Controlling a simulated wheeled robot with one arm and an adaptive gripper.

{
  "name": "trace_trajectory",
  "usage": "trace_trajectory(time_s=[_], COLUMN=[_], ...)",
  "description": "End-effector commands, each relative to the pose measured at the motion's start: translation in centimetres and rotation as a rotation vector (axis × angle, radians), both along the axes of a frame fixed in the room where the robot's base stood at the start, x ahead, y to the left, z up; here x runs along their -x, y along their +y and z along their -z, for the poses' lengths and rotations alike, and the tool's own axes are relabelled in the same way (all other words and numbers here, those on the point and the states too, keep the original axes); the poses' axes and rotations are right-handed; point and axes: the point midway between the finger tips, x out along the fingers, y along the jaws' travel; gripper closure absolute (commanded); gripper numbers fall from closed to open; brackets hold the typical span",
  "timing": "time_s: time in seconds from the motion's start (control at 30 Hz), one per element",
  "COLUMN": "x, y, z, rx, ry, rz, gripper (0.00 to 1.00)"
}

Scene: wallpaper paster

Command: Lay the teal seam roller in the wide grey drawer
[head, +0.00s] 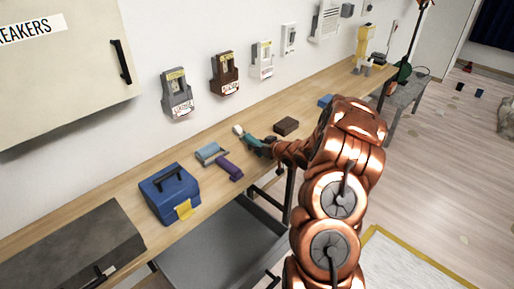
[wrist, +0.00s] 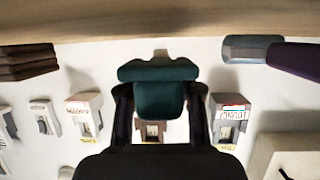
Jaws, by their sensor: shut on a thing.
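The teal seam roller (head: 250,142) is in my gripper (head: 268,146), with a whitish end pointing to the left over the wooden bench. In the wrist view its teal body (wrist: 158,72) lies between the two dark fingers of my gripper (wrist: 160,100), which are shut on it. It seems close over the bench top; I cannot tell whether it touches. The wide grey drawer (head: 205,262) is pulled out under the front of the bench, below and left of my gripper. Its visible inside looks bare; my arm hides the area to its right.
A light blue thing (head: 211,153) and a purple-handled thing (head: 229,168) lie left of my gripper. A blue toolbox (head: 170,194) stands further left, near the front edge. A brown block (head: 285,126) lies behind my gripper. Several devices hang on the wall.

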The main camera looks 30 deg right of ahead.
Motion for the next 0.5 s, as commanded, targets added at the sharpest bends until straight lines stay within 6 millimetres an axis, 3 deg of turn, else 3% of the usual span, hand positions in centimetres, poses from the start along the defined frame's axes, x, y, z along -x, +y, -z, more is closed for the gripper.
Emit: trace_trajectory(time_s=[0.2,0.5], x=[0.0,0.0], y=[0.0,0.0], z=[1.4,1.6], rx=[0.000,0.001], ry=[0.001,-0.001], rz=[0.000,0.001], gripper=[1.00,1.00])
